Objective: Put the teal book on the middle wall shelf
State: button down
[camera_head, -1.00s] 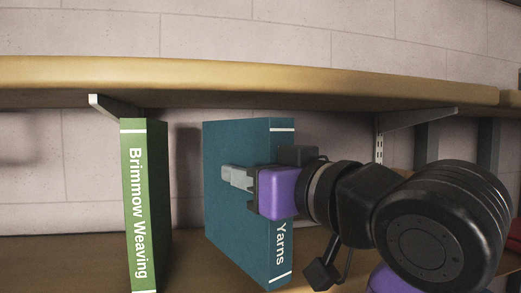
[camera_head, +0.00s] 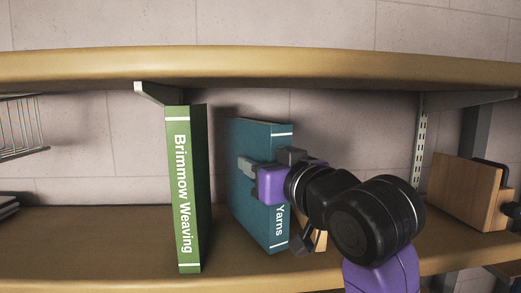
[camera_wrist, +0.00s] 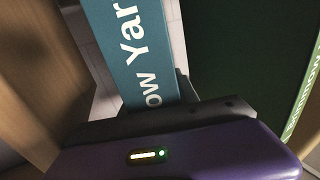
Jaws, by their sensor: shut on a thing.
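The teal book (camera_head: 253,215), with "Yarns" on its spine, stands upright between two wooden shelf boards in the head view. My gripper (camera_head: 268,162) is shut on it, one finger on the front cover and the other behind the spine side. The book's foot is over the lower board (camera_head: 110,240); I cannot tell whether it touches. In the wrist view the teal spine (camera_wrist: 135,50) runs up from the jaws, its lettering partly cut off. My gripper hides part of the spine in the head view.
A green book (camera_head: 178,190), "Brimmow Weaving", stands left of the teal book with a gap between them; its dark cover (camera_wrist: 235,50) fills the wrist view's right. The upper board (camera_head: 260,65) hangs overhead. A wooden holder (camera_head: 465,190) stands at right. A wire basket (camera_head: 20,125) is at far left.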

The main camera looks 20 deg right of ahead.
jog(key=shift+f, duration=0.3)
jog(key=c, duration=0.9)
grip_release()
jog(key=shift+f, duration=0.15)
jog(key=s+b, duration=0.3)
jog(key=s, duration=0.1)
jog(key=s+b, duration=0.4)
jog(key=s+d+b, duration=0.1)
jog(key=s+b, duration=0.3)
jog(key=shift+r, duration=0.2)
